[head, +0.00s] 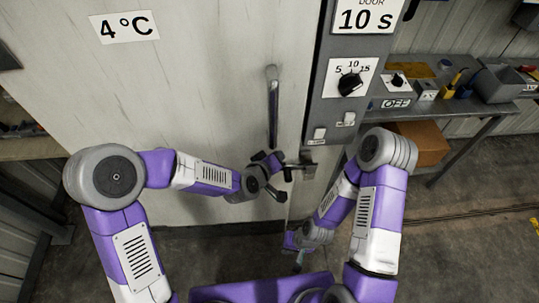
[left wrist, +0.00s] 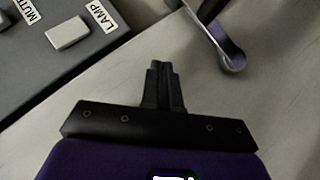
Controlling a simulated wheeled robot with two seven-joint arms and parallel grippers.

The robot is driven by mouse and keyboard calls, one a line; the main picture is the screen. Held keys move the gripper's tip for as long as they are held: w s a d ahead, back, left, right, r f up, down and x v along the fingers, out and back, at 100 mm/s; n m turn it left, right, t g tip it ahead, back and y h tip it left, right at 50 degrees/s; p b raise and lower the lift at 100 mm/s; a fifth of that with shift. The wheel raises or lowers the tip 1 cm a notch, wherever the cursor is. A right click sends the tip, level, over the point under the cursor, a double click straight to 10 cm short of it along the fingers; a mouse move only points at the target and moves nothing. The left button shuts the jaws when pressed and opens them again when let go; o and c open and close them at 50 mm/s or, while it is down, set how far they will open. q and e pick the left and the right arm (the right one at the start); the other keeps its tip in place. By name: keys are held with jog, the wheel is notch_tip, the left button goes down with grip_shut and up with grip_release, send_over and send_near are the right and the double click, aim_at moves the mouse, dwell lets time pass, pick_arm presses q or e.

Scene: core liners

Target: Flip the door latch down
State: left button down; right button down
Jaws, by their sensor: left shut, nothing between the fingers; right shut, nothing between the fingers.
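The door (head: 200,60) is a large pale panel marked 4°C, with a vertical metal handle (head: 272,105). A small metal latch piece (head: 308,166) sits at the door's right edge, below the control panel. My left gripper (head: 287,174) is shut and empty, just left of the latch and below the handle. I cannot tell whether it touches the latch. In the left wrist view its closed fingers (left wrist: 161,68) are in front of the pale door, with the handle's lower end (left wrist: 230,58) beyond; I cannot make out the latch there. My right gripper (head: 299,262) is shut and low, near the floor in the picture.
A grey control panel (head: 318,100) with a dial and switches stands right of the door; its MUTE and LAMP switches (left wrist: 68,33) show in the left wrist view. A bench (head: 475,120) with bins and a cardboard box (head: 425,143) is at the right. The floor there is clear.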

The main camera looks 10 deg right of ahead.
pick_arm(q)
jog(key=v, duration=0.5)
jog(key=shift+s+a+r, duration=0.15)
jog(key=shift+s, duration=0.05)
jog(key=s+a+f+g+y, duration=0.1)
jog(key=s+a+f+g, duration=0.15)
jog(key=a+f, duration=0.45)
jog(key=s+a+f+g+y, duration=0.1)
jog(key=s+a+f+g, duration=0.15)
jog(key=f, duration=0.85)
jog(key=s+a+f+g+y, duration=0.1)
jog(key=s+a+f+g, duration=0.3)
jog(key=s+f, duration=0.5)
jog(key=s+a, duration=0.1)
jog(key=s, duration=0.1)
jog(key=shift+s+a+f+m, duration=0.15)
jog(key=shift+s+a+m, duration=0.2)
jog(key=shift+s+m, duration=0.05)
